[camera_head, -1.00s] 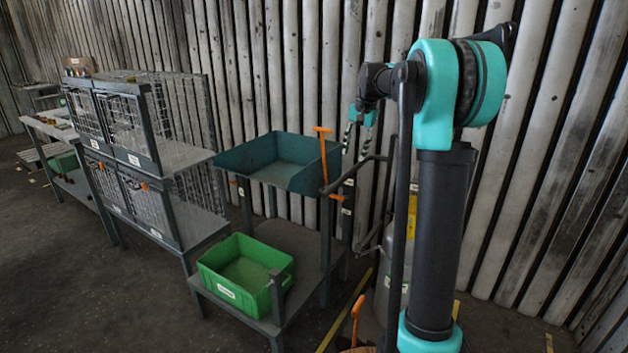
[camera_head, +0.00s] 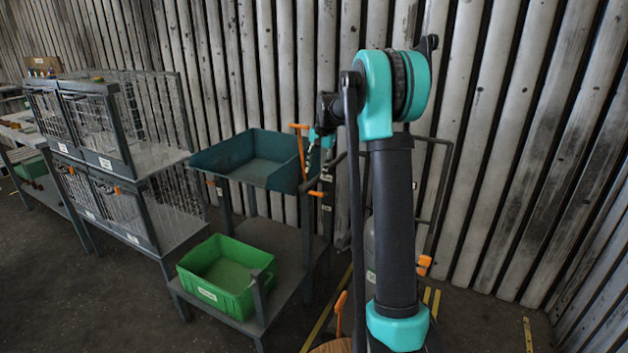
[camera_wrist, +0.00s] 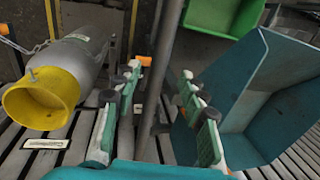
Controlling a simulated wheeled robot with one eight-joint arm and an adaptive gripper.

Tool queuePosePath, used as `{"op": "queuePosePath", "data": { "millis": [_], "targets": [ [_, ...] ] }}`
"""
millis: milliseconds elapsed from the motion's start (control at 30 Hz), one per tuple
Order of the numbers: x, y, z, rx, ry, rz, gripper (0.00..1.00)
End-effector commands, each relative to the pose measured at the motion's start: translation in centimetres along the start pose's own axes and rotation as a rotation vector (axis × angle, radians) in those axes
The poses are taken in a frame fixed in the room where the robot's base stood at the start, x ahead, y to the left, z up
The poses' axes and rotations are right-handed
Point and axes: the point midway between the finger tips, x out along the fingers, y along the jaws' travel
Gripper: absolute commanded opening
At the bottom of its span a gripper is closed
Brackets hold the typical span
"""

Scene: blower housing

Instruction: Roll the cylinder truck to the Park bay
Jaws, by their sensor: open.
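The cylinder truck's dark frame (camera_head: 440,185) stands by the wall, partly hidden behind my arm. A grey gas cylinder (camera_head: 369,240) shows beside my arm; in the wrist view the cylinder (camera_wrist: 85,50) has a yellow collar (camera_wrist: 42,98) and a chain near it. My gripper (camera_wrist: 160,78) is open, with its green fingers on either side of a grey bar (camera_wrist: 163,70). I see no clear contact with the bar, and cannot tell for sure that it belongs to the truck. In the head view my gripper (camera_head: 316,145) is small, right of the teal tray.
The teal tray (camera_head: 210,160) tops a grey stand with a green bin (camera_head: 205,290) on its lower shelf. Orange handles (camera_head: 301,150) rise by its right side. Wire cages (camera_head: 110,150) stand left. Yellow floor strips (camera_head: 528,335) lie right, with bare floor around. No Park label is readable.

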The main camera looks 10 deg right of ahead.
Motion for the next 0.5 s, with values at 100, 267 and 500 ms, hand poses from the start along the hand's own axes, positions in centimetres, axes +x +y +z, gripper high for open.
{"op": "queuePosePath", "data": {
  "millis": [100, 267, 500],
  "targets": [
    [2.0, 0.0, 0.0, 0.000, 0.000, 0.000, 0.42],
    [3.9, 0.0, 0.0, 0.000, 0.000, 0.000, 0.42],
    [4.7, 0.0, 0.0, 0.000, 0.000, 0.000, 0.42]
  ]
}}
